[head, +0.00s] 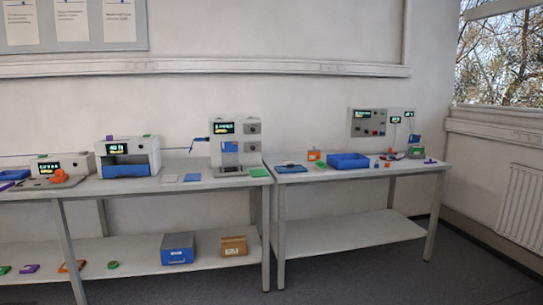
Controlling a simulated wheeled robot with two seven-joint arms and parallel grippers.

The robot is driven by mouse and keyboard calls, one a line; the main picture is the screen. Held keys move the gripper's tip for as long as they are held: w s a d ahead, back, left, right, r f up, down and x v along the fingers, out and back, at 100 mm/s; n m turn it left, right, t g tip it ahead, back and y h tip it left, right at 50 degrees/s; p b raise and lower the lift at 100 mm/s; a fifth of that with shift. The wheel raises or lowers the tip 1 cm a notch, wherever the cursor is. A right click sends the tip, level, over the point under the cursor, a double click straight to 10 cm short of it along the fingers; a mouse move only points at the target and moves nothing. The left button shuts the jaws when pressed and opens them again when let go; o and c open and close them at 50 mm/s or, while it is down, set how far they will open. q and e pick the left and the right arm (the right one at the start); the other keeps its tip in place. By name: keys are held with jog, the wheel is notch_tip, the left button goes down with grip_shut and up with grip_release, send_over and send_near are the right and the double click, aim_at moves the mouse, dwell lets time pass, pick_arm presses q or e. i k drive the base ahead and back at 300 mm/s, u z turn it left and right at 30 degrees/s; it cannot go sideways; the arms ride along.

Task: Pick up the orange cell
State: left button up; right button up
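Several orange things show in the head view, and I cannot tell for certain which is the cell. A small orange block (314,155) stands near the back left of the right bench. An orange item (59,177) sits on the grey device at the left end of the left bench. A tiny orange-red piece (387,165) is right of the blue tray (348,162). Neither of my grippers is in view, and nothing is seen held.
The left bench (205,183) carries several white instruments and flat coloured pieces. A blue box (178,249) and a brown box (234,246) stand on the lower shelf. Floor in front is clear.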

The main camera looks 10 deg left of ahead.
aim_at(311, 156)
jog(key=z, duration=3.15)
jog(key=k, duration=0.5)
jog(key=u, duration=2.3)
jog(key=i, duration=1)
jog(key=u, duration=1.25)
jog(key=i, duration=2.25)
jog(key=z, duration=0.25)
